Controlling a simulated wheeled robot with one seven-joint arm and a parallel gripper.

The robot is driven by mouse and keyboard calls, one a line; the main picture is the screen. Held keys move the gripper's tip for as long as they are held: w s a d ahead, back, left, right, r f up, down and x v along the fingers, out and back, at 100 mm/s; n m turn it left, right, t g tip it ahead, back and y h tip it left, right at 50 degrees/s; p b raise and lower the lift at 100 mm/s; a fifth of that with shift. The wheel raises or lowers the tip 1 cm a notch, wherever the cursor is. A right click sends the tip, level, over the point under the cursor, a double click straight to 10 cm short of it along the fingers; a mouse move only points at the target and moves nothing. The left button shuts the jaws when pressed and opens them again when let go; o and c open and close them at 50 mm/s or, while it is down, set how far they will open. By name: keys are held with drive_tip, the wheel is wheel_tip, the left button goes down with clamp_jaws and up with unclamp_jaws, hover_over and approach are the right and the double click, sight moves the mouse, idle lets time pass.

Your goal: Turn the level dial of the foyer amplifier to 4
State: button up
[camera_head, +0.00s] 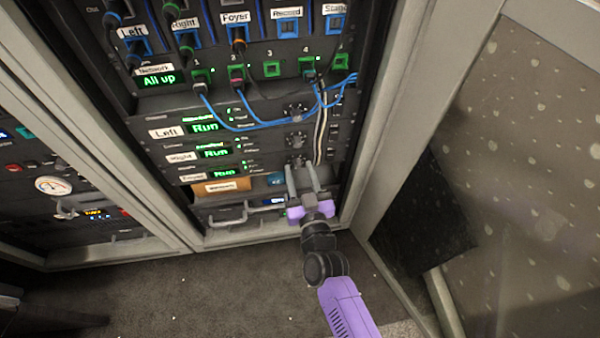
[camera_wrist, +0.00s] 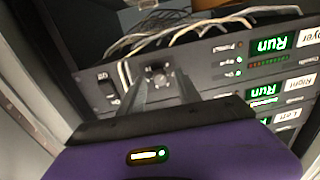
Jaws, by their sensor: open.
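The foyer amplifier (camera_head: 194,177) is the lowest of three dark amplifier panels labelled Left, Right and Foyer, with a green "Run" display. In the wrist view the rack appears upside down, and the foyer panel (camera_wrist: 208,72) is the uppermost of them. Its level dial (camera_wrist: 157,77) is a dark round knob near the middle of that view. My gripper (camera_head: 302,168) is in front of the foyer panel's right part. Its two fingers are apart, with the dial showing between the tips in the wrist view (camera_wrist: 163,80). Contact and the dial's setting cannot be told.
Similar dials of the Right (camera_head: 296,138) and Left (camera_head: 296,112) amplifiers sit just above. Blue cables (camera_head: 250,128) hang over the upper panels. An open compartment with a brown box (camera_head: 222,186) is below. The rack frame (camera_head: 375,120) rises close on the right.

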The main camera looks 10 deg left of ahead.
drive_tip(key=shift+c, duration=0.2)
clamp_jaws()
drive_tip(key=shift+m, duration=0.3)
drive_tip(key=m+b, duration=0.1)
drive_tip(key=m, duration=0.2)
drive_tip(key=shift+f+m, duration=0.1)
drive_tip(key=shift+m, duration=0.3)
drive_tip(key=m+b, duration=0.1)
drive_tip(key=m, duration=0.2)
drive_tip(key=shift+m, duration=0.4)
drive_tip(key=m+b, duration=0.1)
drive_tip(key=m, duration=0.5)
drive_tip(key=shift+m+t+b, duration=0.3)
drive_tip(key=shift+t, duration=0.1)
drive_tip(key=m+h+b, duration=0.1)
drive_tip(key=m, duration=0.6)
drive_tip(key=shift+m, duration=0.3)
